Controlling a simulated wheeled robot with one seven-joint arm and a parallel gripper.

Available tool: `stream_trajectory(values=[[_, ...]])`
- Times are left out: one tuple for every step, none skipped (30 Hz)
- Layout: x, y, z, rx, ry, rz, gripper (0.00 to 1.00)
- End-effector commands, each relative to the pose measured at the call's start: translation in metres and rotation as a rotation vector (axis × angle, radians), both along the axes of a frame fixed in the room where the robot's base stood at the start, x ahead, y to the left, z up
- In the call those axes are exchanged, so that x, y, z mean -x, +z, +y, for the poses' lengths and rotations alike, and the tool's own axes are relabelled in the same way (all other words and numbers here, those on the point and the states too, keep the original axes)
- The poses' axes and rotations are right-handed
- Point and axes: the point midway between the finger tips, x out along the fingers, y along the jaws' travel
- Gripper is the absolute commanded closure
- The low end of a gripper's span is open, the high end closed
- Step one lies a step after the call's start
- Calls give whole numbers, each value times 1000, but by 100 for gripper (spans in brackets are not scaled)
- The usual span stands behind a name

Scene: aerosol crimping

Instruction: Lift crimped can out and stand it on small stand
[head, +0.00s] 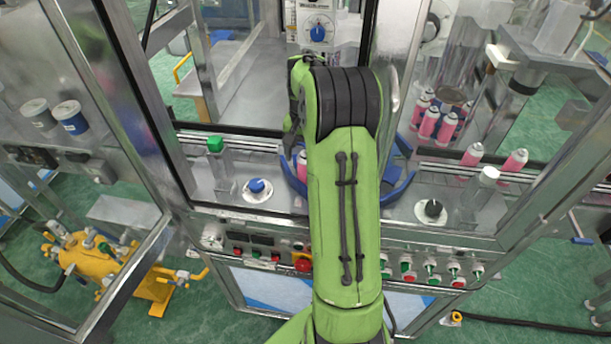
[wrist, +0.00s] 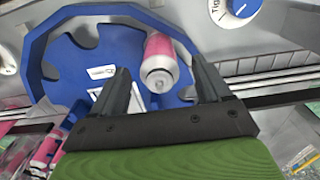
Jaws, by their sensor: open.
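A pink can (wrist: 160,62) with a silver end stands in a slot at the rim of the blue star wheel (wrist: 35,62) in the wrist view. My gripper (wrist: 161,68) is open, with one dark finger on each side of the can and visible space at both sides. Whether the fingers touch it lower down cannot be told. In the head view, my green arm hides the gripper and the middle of the star wheel (head: 402,186); a bit of pink can (head: 301,165) shows left of the arm. I cannot make out the small stand.
Dials (head: 257,190) (head: 433,211) flank the wheel. A green-capped post (head: 216,150) and a white-capped post (head: 488,178) rise from the deck. Pink cans (head: 472,154) (head: 515,160) stand at right. Metal door frames (head: 110,80) border the cell; buttons line the front.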

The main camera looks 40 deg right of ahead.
Motion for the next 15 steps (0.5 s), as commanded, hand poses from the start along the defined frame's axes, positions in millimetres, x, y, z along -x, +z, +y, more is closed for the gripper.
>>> stream_trajectory(values=[[1, -10, 0, -3, 0, 3, 23], [1, -16, 0, -4, 0, 4, 23], [1, -24, -1, -4, 0, 4, 23], [1, -30, -1, -4, 0, 4, 23], [1, -35, -1, -4, 0, 4, 23], [0, -41, -2, -3, 0, 4, 23], [0, -44, -2, -2, 0, 3, 23], [0, -47, -2, -2, 0, 3, 23], [0, -49, -2, -1, 0, 2, 23], [0, -49, -2, 0, 0, 1, 23], [0, -49, -2, 0, 0, 0, 23], [0, -49, -2, 0, 0, 0, 23], [0, -49, -2, 0, 0, 0, 23], [0, -49, -2, 0, 0, 0, 23], [0, -49, -2, -1, 0, 1, 25]])
